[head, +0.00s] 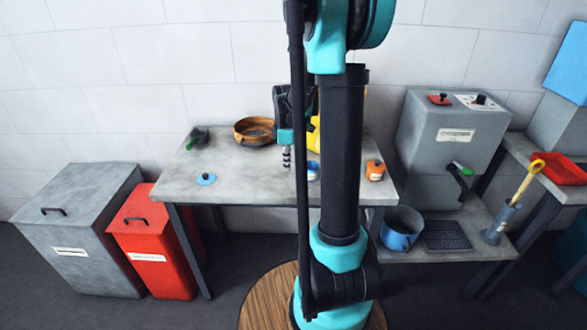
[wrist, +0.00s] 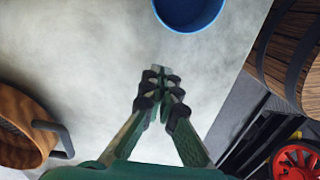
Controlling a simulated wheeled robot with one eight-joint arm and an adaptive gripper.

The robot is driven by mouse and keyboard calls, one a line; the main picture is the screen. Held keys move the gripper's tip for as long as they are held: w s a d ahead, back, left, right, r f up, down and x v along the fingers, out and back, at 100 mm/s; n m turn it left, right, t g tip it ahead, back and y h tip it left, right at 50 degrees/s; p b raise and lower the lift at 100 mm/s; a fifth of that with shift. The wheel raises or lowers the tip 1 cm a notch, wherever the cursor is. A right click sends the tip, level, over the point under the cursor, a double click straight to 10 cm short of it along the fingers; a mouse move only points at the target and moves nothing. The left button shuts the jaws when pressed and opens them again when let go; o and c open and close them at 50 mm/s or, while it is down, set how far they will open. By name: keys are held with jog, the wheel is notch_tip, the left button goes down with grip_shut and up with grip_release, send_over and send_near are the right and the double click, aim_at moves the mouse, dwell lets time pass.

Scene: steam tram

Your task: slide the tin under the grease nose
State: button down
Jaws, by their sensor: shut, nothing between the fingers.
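A small round tin, blue with a pale upper part, stands on the grey table (head: 225,178), partly hidden behind my arm in the head view (head: 313,171). In the wrist view a blue round open vessel (wrist: 188,10), apparently this tin, is cut by the top edge. My gripper (head: 287,165) points down over the table, left of the tin in the head view. Its fingertips also show in the wrist view (wrist: 161,82), closed together, empty and apart from the tin. A yellow thing (head: 315,138) behind my arm is mostly hidden; I cannot tell whether it carries the grease nose.
A brown wooden tub (head: 254,131) stands at the table's back. A blue disc with a knob (head: 206,179) lies left, and an orange knobbed container (head: 375,170) stands right. A grey tank (head: 452,130) with a green-handled tap stands above a blue bucket (head: 401,229).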

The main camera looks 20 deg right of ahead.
notch_tip(320, 180, up, 9)
jog(key=shift+f, duration=0.15)
jog(key=shift+s+d, duration=0.1)
jog(key=s+a+f+m+t, duration=0.2)
jog(key=s+f+m, duration=0.3)
jog(key=s, duration=0.5)
jog(key=s+a+f+m+t, duration=0.2)
jog(key=s+f+m, duration=0.4)
jog(key=s+m, duration=0.2)
jog(key=shift+s+m, duration=0.4)
jog(key=shift+s, duration=0.6)
